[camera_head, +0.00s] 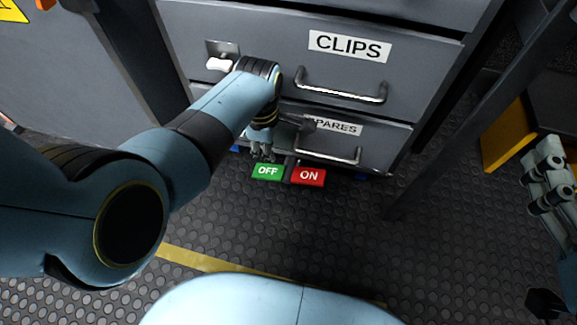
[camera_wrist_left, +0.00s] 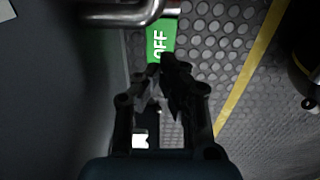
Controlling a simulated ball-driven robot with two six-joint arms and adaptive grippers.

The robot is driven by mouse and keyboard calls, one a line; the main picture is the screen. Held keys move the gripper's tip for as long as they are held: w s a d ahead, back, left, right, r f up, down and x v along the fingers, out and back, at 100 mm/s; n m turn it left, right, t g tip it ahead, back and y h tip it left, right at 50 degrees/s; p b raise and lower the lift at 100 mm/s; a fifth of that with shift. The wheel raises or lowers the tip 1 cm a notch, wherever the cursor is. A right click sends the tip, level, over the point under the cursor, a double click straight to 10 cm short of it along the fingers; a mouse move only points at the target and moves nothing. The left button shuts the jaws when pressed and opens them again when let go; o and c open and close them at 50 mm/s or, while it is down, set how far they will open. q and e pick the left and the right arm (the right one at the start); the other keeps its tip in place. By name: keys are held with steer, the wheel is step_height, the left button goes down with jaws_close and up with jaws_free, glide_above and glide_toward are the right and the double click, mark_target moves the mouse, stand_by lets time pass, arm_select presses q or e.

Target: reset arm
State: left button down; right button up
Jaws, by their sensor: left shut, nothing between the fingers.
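My left arm reaches in from the left across a grey drawer cabinet. My left gripper (camera_head: 262,153) hangs low in front of the cabinet, just above the green OFF label (camera_head: 267,172). Its fingers are together and empty. The left wrist view shows the two dark fingers (camera_wrist_left: 162,68) closed, with the green OFF label (camera_wrist_left: 160,38) just beyond them. What seems to be my right gripper (camera_head: 550,185) shows at the right edge of the head view. Its fingertips cannot be made out.
The CLIPS drawer (camera_head: 410,57) and the SPARES drawer (camera_head: 388,147) have metal handles; my arm covers part of the lower one. A red ON label (camera_head: 308,176) lies beside OFF. A dark post (camera_head: 475,95) stands right. Studded floor (camera_head: 400,250) is open in front.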

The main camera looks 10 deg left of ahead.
steer(key=shift+r, duration=0.6)
